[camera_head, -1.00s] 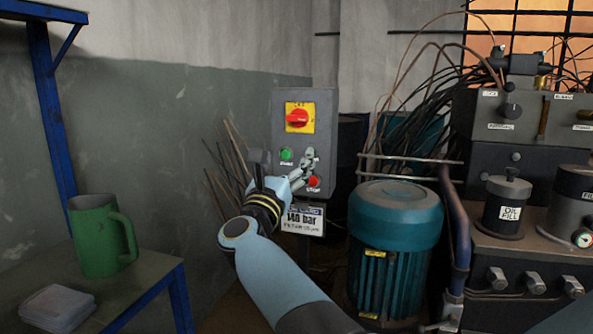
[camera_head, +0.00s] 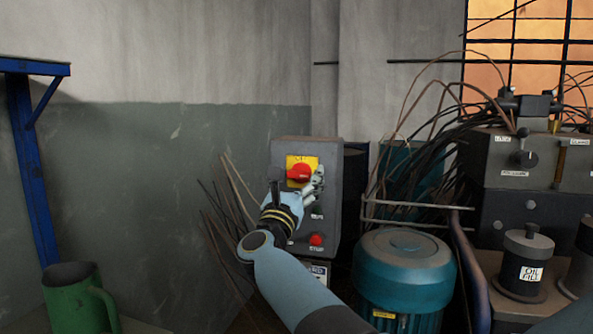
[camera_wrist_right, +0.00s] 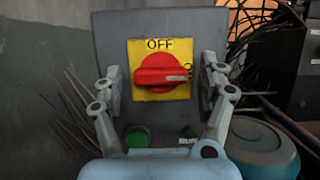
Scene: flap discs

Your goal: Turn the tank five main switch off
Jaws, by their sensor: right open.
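The main switch is a red rotary knob (camera_head: 299,172) on a yellow plate, high on a grey control box (camera_head: 331,205). In the right wrist view the red knob (camera_wrist_right: 161,70) lies horizontal, its white mark at the right end. The plate (camera_wrist_right: 160,44) reads OFF at the top; a label at its right is partly hidden. My right gripper (camera_head: 297,186) is open in front of the box, its fingers to the left and right of the knob. In the wrist view both fingers stand apart from the knob. My left gripper is not in view.
Below the switch are a green button (camera_wrist_right: 137,138) and a red stop button (camera_head: 316,239). A teal motor (camera_head: 404,268) stands right of the box, with tanks and cables beyond. Thin rods lean at the left. A green mug (camera_head: 72,299) sits at lower left.

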